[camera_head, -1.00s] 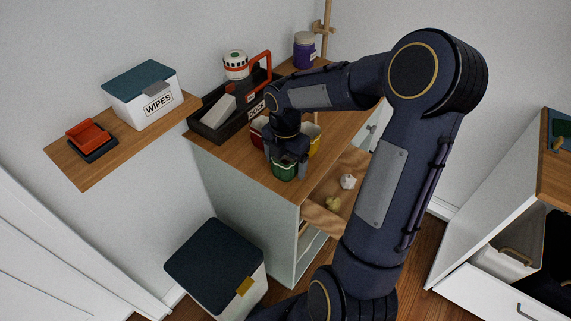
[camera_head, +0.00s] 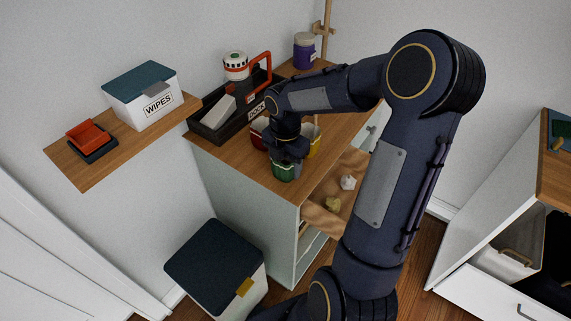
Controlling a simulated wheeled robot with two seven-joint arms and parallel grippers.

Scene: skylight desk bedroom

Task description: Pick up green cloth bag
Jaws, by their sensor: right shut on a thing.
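The green cloth bag (camera_head: 284,172) is a small dark green pouch with a pale zigzag rim. It stands upright near the front edge of the wooden cabinet top (camera_head: 238,163). My right gripper (camera_head: 286,158) points down over it and is shut on its upper part. The fingers hide much of the bag's rim. I cannot see any gap between the bag and the top. My left gripper is not in view.
A red bag (camera_head: 258,133) and a yellow bag (camera_head: 314,140) stand close behind the gripper. A black caddy (camera_head: 222,124) with an orange handle is behind left. A lidded bin (camera_head: 215,270) stands on the floor.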

